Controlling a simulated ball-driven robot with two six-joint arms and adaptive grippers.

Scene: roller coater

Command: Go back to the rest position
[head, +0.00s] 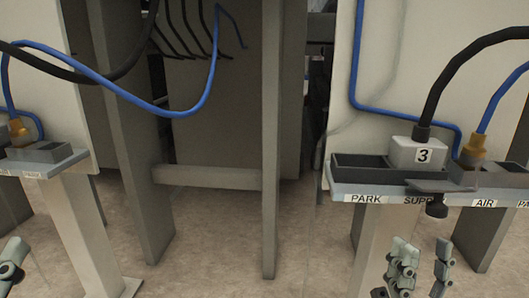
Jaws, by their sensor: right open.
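My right gripper (424,250) is at the lower right, below and in front of the right stand's shelf. Its grey jointed fingers point up and stand apart, with nothing visible between them. Its base is cut off by the bottom edge. Part of my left gripper (12,262) shows at the lower left edge, beside the left stand's post. Most of it is out of frame, so its opening is hidden. Neither gripper is seen touching a stand.
The right shelf (345,187) carries a grey block marked 3 (402,152) with a black cable, and a brass fitting (471,151) with a blue hose. A left shelf (60,165) holds another brass fitting (18,131). Bare floor (215,240) lies between the stands.

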